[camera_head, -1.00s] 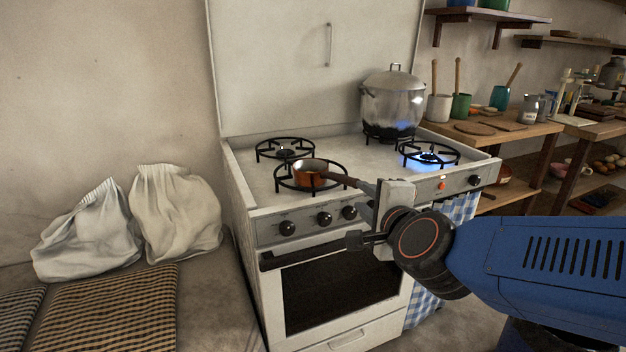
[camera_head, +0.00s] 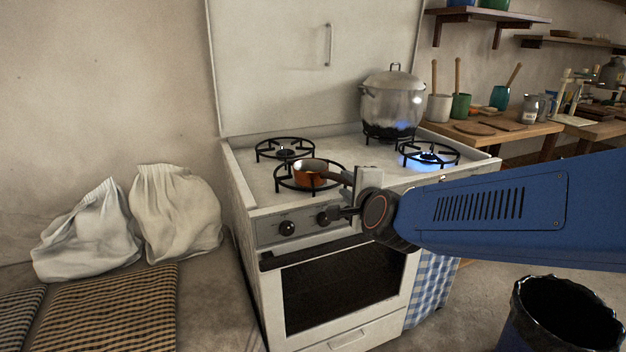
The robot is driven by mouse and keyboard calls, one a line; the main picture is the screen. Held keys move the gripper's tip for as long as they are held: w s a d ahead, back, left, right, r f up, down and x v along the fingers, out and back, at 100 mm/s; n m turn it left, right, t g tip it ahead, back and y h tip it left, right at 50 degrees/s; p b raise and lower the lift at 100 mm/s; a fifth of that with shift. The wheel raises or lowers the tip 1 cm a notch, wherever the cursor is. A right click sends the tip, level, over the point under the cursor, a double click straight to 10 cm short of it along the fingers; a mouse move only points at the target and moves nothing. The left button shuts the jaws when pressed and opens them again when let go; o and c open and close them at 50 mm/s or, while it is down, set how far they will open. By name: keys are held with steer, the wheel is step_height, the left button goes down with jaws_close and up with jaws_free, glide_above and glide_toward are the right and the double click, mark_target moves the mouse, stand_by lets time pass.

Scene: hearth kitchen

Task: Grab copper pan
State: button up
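The copper pan (camera_head: 308,179) sits on the front-left burner of the white stove (camera_head: 258,199). Its dark handle points right, toward my gripper (camera_head: 350,190). My gripper is at the stove's front edge, just right of the pan, close to the handle's end. A pale finger plate of the gripper shows beside the handle. The far end of the handle is hidden by the gripper. I cannot tell whether the fingers touch the handle or are closed on it.
A large lidded metal pot (camera_head: 391,103) stands on the back-right burner. The front-right burner (camera_head: 429,156) has a blue flame. Two white sacks (camera_head: 177,215) lie to the left. A wooden counter (camera_head: 504,136) with several pots and utensils stands to the right.

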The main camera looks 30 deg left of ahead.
mark_target(341, 179)
steer(key=shift+x, duration=2.55)
steer(key=shift+r, duration=0.15)
jaws_close()
